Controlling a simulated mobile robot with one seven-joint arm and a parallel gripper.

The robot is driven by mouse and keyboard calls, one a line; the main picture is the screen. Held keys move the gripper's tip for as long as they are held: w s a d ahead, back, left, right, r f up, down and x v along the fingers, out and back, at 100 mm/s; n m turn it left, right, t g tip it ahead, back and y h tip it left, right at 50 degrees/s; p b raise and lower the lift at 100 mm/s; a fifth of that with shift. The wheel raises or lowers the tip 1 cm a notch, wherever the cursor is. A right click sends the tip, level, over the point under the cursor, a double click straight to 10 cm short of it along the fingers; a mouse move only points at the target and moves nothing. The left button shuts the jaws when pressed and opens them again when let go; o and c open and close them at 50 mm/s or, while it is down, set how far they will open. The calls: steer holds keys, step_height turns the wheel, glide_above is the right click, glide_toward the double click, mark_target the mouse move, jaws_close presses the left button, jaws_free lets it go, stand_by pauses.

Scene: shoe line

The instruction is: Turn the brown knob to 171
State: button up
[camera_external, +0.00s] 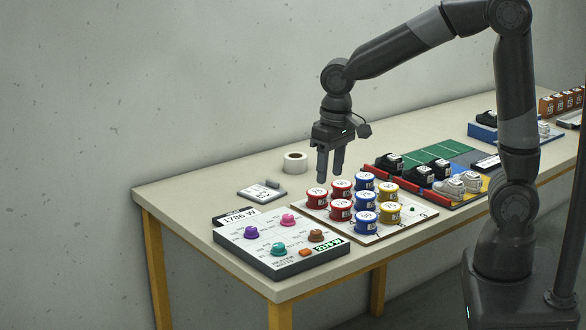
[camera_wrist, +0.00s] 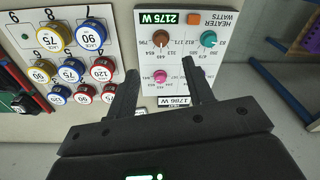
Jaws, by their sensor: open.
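The brown knob (camera_external: 317,236) sits at the right side of a sloped white heater panel (camera_external: 272,262), near a green readout that seems to read 2175 W (camera_wrist: 168,18). The brown knob also shows in the wrist view (camera_wrist: 161,38), with small printed numbers around it. Its pointer direction is too small to tell. My gripper (camera_external: 330,172) is open and empty, fingers pointing down, above the table behind the panel and the paint tins. In the wrist view my gripper's fingertips (camera_wrist: 160,69) appear below the brown knob, clear of it.
Teal (camera_external: 278,249), purple (camera_external: 251,232) and pink (camera_external: 288,220) knobs and an orange button (camera_external: 305,252) share the panel. A 1786 W card (camera_external: 236,216) stands behind it. Several coloured tins (camera_external: 366,221) crowd the board to its right. A tape roll (camera_external: 295,162) stands at the back.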

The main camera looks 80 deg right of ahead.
mark_target(316, 231)
steer(key=shift+m+g, duration=0.5)
steer(key=shift+m, duration=0.1)
steer(key=w+f, duration=0.1)
steer(key=f, duration=0.3)
steer(key=w+d+f, duration=0.1)
steer(key=f, duration=0.4)
steer(key=w+f, duration=0.1)
steer(key=f, duration=0.4)
steer(key=shift+d+f, duration=0.2)
steer(key=shift+f, duration=0.05)
steer(key=c, duration=1)
